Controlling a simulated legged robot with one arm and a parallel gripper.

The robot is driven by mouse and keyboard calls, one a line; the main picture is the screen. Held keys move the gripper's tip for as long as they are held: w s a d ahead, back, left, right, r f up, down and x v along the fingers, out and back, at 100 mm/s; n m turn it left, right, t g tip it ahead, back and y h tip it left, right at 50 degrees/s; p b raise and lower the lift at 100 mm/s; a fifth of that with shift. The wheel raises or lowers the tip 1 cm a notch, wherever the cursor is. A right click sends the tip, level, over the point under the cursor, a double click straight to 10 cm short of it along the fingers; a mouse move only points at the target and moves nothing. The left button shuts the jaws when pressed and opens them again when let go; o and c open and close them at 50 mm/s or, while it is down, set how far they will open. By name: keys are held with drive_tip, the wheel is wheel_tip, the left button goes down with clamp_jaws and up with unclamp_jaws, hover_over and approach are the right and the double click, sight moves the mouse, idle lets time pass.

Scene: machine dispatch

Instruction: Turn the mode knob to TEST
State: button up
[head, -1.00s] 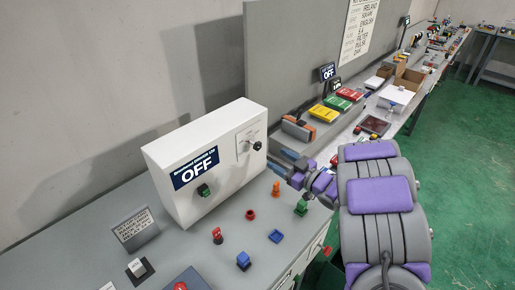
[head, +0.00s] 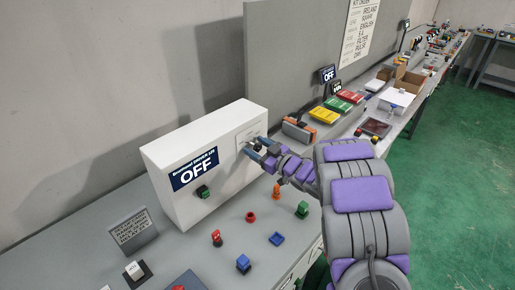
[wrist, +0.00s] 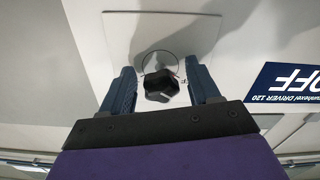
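The mode knob is a black knob (wrist: 161,86) on a pale plate (wrist: 190,30) on the white box (head: 160,155). In the wrist view it sits between the two blue fingers of my gripper (wrist: 162,92). The fingers are open, with a gap on each side of the knob. The knob's position marks are too small to read. In the head view my gripper (head: 258,150) is at the box's plate and mostly hides the knob. A dark sign on the box reads OFF (head: 196,169), and a green-and-black knob (head: 202,191) sits below it.
Small coloured parts stand on the grey bench in front of the box: a red one (head: 217,238), a blue one (head: 243,263), an orange one (head: 276,191) and a green one (head: 302,209). A grey panel (head: 290,60) rises behind. Coloured boxes lie further right.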

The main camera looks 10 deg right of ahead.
drive_tip(key=c, duration=1)
